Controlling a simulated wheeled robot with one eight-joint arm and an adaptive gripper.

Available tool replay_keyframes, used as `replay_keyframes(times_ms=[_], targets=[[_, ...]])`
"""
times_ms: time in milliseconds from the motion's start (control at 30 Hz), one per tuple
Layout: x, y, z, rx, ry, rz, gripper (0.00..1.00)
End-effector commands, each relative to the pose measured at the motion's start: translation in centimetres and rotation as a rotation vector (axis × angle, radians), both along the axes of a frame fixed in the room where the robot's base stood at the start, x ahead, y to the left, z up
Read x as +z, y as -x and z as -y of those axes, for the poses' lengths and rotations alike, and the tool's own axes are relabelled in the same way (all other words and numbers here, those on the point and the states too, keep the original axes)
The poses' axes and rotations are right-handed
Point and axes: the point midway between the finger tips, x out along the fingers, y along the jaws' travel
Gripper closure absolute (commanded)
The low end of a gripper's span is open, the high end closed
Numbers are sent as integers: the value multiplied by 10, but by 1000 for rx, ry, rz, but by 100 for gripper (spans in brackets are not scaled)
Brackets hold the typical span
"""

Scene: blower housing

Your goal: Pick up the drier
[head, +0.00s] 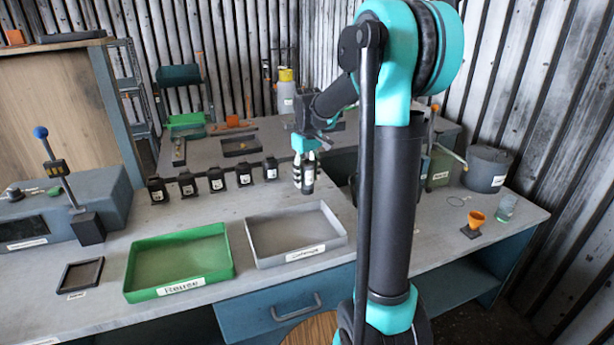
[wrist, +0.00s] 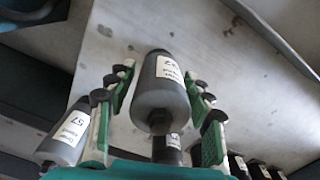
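A dark grey cylinder with a white label, seemingly the drier (wrist: 160,95), is between the fingers of my gripper (wrist: 160,112) in the wrist view. Small gaps show between it and the green finger pads, so the fingers look open around it. In the head view my gripper (head: 306,170) points down over the bench, with the dark cylinder (head: 308,184) between its fingers. I cannot tell whether the cylinder touches the bench. A similar cylinder marked 57 (wrist: 65,133) lies outside the left finger, and part of another labelled one (wrist: 167,150) shows behind.
A green tray (head: 178,289) and a grey tray (head: 291,256) stand empty at the bench front. Several small black labelled parts (head: 188,184) line up left of my gripper. An orange funnel (head: 475,220) stands at right. My arm hides part of the bench.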

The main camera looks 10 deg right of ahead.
Motion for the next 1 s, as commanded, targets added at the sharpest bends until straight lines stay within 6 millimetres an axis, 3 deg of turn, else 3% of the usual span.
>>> replay_keyframes(times_ms=[33, 367, 767, 1000], targets=[[0, 0, 0, 0, 0, 0, 58], [0, 0, 0, 0, 0, 0, 99], [5, 0, 0, 0, 0, 0, 100], [34, 0, 0, 0, 0, 0, 100]])
